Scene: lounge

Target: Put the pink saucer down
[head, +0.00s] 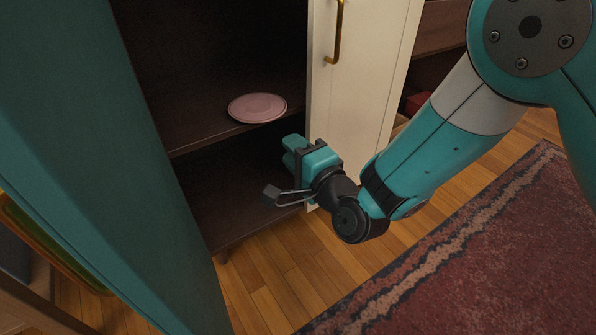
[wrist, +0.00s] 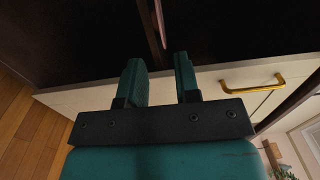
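The pink saucer (head: 258,108) lies flat on the upper shelf (head: 200,131) of an open dark cabinet, near the shelf's front edge. My gripper (head: 290,151) is in front of the cabinet, below and right of the saucer and apart from it. In the wrist view my gripper (wrist: 160,80) has its two fingers apart with nothing held between them. A thin pinkish edge shows beyond the fingers there; I cannot tell whether it is the saucer's rim.
A cream door (head: 360,85) with a brass handle (head: 336,32) stands just right of my gripper. The lower shelf space (head: 230,190) looks empty but dark. A red patterned rug (head: 470,250) lies on the wooden floor (head: 290,275). A red item (head: 418,102) sits farther right.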

